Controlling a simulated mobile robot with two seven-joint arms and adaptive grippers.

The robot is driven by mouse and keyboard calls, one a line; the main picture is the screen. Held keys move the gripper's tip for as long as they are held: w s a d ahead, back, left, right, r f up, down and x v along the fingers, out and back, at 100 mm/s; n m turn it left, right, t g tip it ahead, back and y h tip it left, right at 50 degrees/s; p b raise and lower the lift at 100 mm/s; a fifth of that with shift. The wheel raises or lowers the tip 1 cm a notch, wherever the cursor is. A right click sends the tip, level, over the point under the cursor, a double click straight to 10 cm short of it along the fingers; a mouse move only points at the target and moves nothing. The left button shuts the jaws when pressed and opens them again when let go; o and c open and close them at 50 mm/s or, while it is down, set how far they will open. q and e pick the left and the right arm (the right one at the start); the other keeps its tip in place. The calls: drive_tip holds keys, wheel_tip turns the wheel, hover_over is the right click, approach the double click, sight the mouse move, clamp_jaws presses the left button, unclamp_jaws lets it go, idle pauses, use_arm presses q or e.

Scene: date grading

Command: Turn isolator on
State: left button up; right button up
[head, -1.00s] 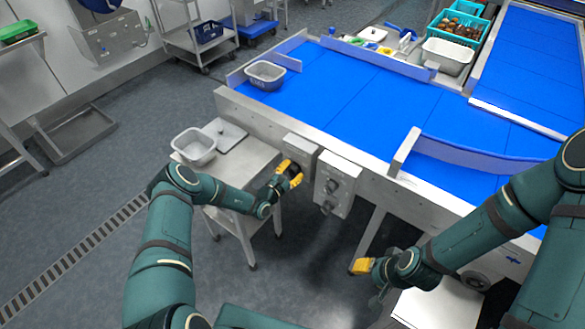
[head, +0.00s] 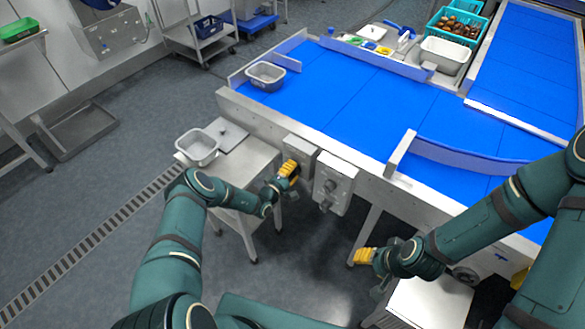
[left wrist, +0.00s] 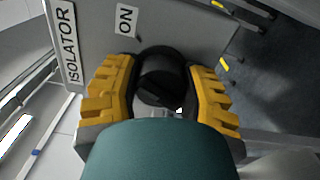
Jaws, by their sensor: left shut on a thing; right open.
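The isolator is a grey box (head: 301,148) on the side of the blue conveyor, partly hidden by my left gripper in the head view. In the left wrist view its panel (left wrist: 190,22) carries an ISOLATOR label (left wrist: 66,45) and an ON label (left wrist: 126,20). A black rotary knob (left wrist: 161,70) sits between the yellow fingers of my left gripper (left wrist: 162,92), which is shut on it. In the head view my left gripper (head: 289,170) is at the box front. My right gripper (head: 364,256) is open and empty, low at the right, away from the isolator.
A second control box (head: 334,184) with knobs is just right of the isolator. A steel side table (head: 247,163) with a grey tub (head: 197,148) stands to the left. The blue conveyor belt (head: 350,110) is behind, with another grey tub (head: 265,77) on it.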

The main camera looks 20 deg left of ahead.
use_arm(q)
drive_tip(key=shift+d+m+p, duration=0.15)
drive_tip(key=shift+m+p, duration=0.5)
drive_tip(key=shift+m, duration=0.95)
drive_tip(key=o, duration=1.2)
drive_tip(key=shift+s+a, duration=0.25)
drive_tip(key=shift+s, duration=0.15)
drive_tip(key=v, duration=1.1)
